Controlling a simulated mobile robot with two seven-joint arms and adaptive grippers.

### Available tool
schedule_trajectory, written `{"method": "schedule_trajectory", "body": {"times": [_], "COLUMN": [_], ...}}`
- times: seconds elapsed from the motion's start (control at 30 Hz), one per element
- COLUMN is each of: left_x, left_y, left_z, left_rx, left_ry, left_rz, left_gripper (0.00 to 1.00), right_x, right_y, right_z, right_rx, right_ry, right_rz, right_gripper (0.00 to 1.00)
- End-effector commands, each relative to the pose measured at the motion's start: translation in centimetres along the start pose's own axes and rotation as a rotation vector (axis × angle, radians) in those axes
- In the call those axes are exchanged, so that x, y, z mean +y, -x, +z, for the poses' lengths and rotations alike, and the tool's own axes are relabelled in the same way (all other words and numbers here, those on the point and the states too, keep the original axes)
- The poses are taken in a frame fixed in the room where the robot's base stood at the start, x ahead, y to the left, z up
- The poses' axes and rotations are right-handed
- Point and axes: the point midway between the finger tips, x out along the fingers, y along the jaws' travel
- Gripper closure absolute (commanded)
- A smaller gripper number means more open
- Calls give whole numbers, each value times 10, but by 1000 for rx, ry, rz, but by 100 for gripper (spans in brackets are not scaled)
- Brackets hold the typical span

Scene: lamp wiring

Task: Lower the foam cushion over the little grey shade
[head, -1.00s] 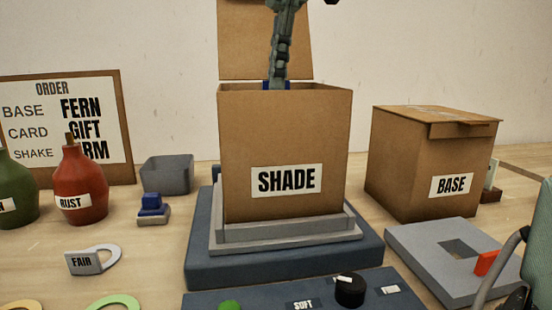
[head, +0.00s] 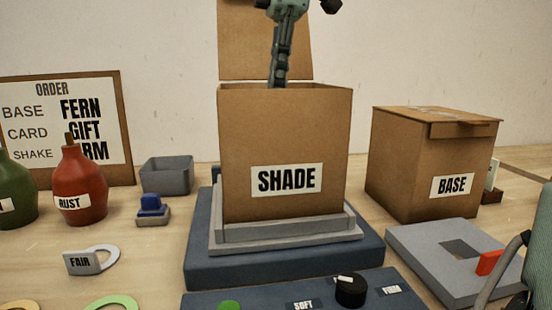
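The open cardboard box labelled SHADE (head: 245,150) stands in the middle on a grey stepped tray. The upright fingers of my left gripper (head: 279,72) reach down behind its front wall, with their tips hidden. A blue edge, likely the foam cushion, showed at these fingertips earlier; it is now hidden inside the box. The little grey shade is not visible, and the front wall hides the box's inside. At the right edge is part of my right arm, with a dark curved finger part (head: 497,268); its fingertips are not clearly shown.
A closed BASE box (head: 408,165) stands at right behind a grey plate (head: 425,245) with a square hole and red tab. A panel with a black knob (head: 350,290) lies in front. Bottles (head: 80,187), a grey bin (head: 166,175) and a FAIR tag (head: 84,263) are at left.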

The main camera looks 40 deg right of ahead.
Motion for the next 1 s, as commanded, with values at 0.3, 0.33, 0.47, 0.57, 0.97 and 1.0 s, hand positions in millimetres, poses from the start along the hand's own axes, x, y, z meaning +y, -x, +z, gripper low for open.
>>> {"method": "schedule_trajectory", "body": {"times": [0.3, 0.33, 0.47, 0.57, 0.97, 1.0], "left_x": [0, 0, 1, 1, 1, 1], "left_y": [-3, -3, -5, -6, -7, -7], "left_z": [1, 1, 1, 2, 2, 2], "left_rx": [0, 0, 0, 0, 0, 0], "left_ry": [0, 0, 0, 0, 0, 0], "left_rz": [0, 0, 0, 0, 0, 0], "left_gripper": [60, 60, 60, 60, 60, 60], "right_x": [0, 0, 0, 0, 0, 0], "right_y": [-5, -6, -10, -13, -15, -15], "right_z": [1, 1, 1, 2, 2, 2], "right_rx": [0, 0, 0, 0, 0, 0], "right_ry": [0, 0, 0, 0, 0, 0], "right_rz": [0, 0, 0, 0, 0, 0], "right_gripper": [100, 100, 100, 100, 100, 100]}}
